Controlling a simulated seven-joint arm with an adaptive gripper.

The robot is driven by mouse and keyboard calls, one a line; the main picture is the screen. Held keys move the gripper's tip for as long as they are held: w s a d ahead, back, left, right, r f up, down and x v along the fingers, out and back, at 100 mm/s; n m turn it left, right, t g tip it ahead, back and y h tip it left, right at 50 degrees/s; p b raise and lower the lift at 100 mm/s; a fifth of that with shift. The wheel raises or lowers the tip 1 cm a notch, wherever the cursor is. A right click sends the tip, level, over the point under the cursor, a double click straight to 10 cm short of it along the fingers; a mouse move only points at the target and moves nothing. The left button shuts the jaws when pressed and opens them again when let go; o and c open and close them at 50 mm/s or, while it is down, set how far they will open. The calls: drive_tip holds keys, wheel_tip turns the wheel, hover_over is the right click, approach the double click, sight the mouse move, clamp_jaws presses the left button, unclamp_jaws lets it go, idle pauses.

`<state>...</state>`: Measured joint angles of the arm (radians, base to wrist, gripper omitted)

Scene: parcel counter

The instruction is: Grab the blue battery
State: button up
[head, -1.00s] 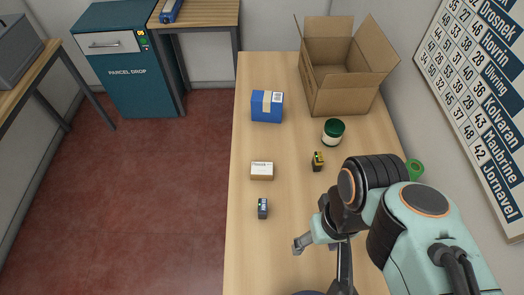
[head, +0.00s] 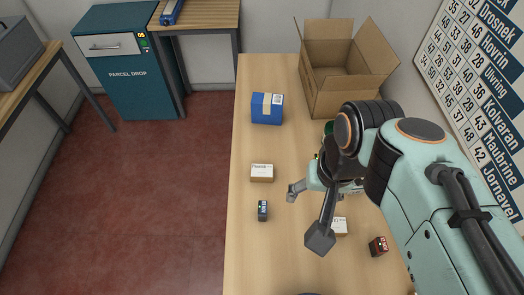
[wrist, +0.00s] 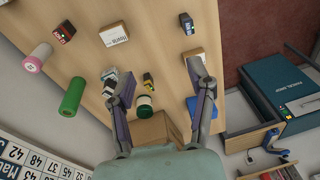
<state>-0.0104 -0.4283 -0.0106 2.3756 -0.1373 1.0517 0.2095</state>
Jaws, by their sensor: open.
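The blue battery (head: 263,210) is a small dark block with a bluish label, standing near the left edge of the wooden counter in the head view. It also shows at the top of the wrist view (wrist: 187,24). My gripper (head: 306,216) is open and empty, to the right of the battery in the head view and apart from it. In the wrist view, both fingers (wrist: 164,88) are spread wide, with the battery beyond them.
A white-topped parcel (head: 262,172) lies just behind the battery. A blue box (head: 267,108) and open carton (head: 345,90) stand farther back. A small white box (head: 340,226) and red battery (head: 378,246) are at right. A yellow-black battery (wrist: 148,80) shows between my fingers.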

drive_tip(key=w+a+f+g, duration=0.3)
drive_tip(key=w+a+f, duration=0.2)
drive_tip(key=w+f, duration=0.7)
drive_tip(key=g, duration=0.2)
approach(262, 221)
drive_tip(key=shift+g+h, duration=0.3)
drive_tip(key=shift+g, duration=0.3)
drive_tip(key=x, duration=0.7)
drive_tip(key=shift+w+a+f, duration=0.3)
drive_tip(key=shift+w, duration=0.05)
clamp_jaws()
